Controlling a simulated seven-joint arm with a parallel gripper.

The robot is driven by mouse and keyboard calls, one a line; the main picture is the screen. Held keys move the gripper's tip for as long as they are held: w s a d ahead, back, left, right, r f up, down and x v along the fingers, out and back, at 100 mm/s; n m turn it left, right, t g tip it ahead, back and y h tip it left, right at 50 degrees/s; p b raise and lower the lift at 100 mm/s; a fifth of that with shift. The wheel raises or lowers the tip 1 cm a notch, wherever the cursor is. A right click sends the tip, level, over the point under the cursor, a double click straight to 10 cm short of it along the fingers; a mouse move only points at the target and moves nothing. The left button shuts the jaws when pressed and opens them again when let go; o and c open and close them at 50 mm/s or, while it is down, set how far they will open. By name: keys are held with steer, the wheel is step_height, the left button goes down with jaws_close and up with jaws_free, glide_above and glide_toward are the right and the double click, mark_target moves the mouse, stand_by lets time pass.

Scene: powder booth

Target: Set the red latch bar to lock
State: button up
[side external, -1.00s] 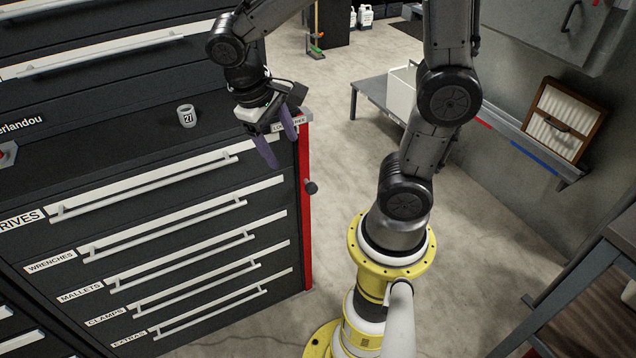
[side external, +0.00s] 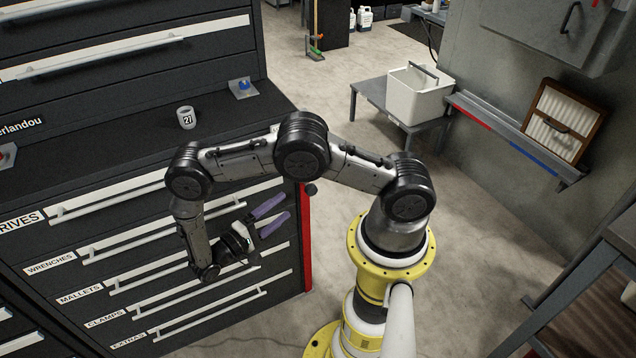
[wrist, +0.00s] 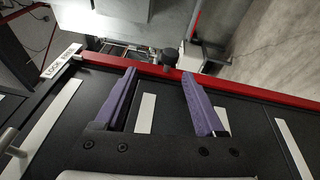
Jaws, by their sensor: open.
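The red latch bar (side external: 307,240) runs upright along the right front edge of the dark drawer cabinet. A dark round knob (side external: 311,189) sits on its upper part. In the wrist view the bar (wrist: 250,90) crosses the picture, with the knob (wrist: 169,57) just beyond the fingertips. A white label (wrist: 60,61) beginning with LOCK lies near the bar's upper end. My gripper (side external: 287,208) is open and empty, in front of the drawers, its purple fingers pointing toward the bar. The knob lies ahead of the gap between the fingers (wrist: 158,75); I see no grip on it. My arm hides the bar's top in the side view.
Drawer handles (side external: 195,290) stick out from the cabinet front near my wrist. A white bin (side external: 418,95) sits on a low table. The floor right of the cabinet is clear.

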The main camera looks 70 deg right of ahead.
steer(key=s+d+h, duration=0.1)
steer(key=s+d, duration=0.2)
steer(key=d, duration=0.3)
steer(key=s+d+t+h, duration=0.1)
steer(key=s+d, duration=0.2)
steer(key=d, duration=0.4)
steer(key=shift+s+d+f+n, duration=0.15)
steer(key=shift+s+f+n, duration=0.15)
steer(key=shift+f, duration=0.15)
jaws_close()
stand_by(1.0)
